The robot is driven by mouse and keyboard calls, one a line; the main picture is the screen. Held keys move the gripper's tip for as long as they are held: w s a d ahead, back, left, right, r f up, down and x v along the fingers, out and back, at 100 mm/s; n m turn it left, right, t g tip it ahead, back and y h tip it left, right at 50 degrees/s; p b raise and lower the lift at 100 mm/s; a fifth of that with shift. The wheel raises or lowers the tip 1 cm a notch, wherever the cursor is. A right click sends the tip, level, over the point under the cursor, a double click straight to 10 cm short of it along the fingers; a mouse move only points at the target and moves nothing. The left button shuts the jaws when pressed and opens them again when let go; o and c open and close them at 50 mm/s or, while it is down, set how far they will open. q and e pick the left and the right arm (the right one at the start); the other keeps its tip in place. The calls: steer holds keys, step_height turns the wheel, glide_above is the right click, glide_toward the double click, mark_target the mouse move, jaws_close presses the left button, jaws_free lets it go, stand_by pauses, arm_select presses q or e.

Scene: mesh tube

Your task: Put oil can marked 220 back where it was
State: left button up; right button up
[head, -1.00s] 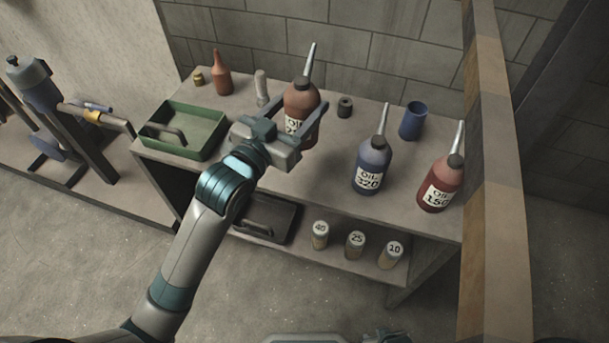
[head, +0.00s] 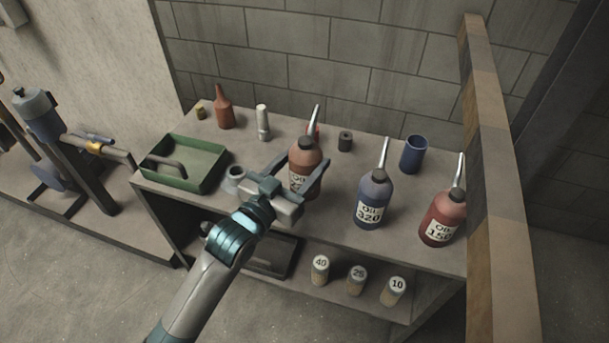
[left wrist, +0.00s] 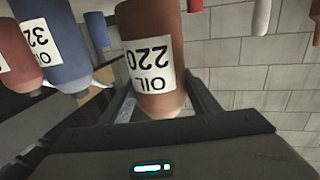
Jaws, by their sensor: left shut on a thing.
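The brown-orange oil can marked 220 (head: 305,160) is upright between the fingers of my left gripper (head: 303,170), near the middle of the bench. Its grey spout points up. In the left wrist view the can (left wrist: 150,40) appears upside down, with its 220 label readable, between the two fingers. My left gripper is shut on it. The can's base is partly hidden by the gripper in the head view, so I cannot tell whether it touches the bench top (head: 345,215). My right gripper is not in view.
A blue can marked 320 (head: 373,200) and a red can marked 150 (head: 443,218) stand to the right. A green tray (head: 180,185) and grey fitting (head: 235,178) are left. A dark ring (head: 345,141) and blue cup (head: 413,154) stand behind. A wooden post (head: 500,180) bounds the right.

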arm_select(q)
steer(key=shift+f, duration=0.1)
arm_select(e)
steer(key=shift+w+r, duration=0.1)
arm_select(q)
steer(key=shift+f, duration=0.1)
steer(key=shift+f, duration=1.8)
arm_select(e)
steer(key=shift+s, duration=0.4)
arm_select(q)
steer(key=shift+f, duration=0.15)
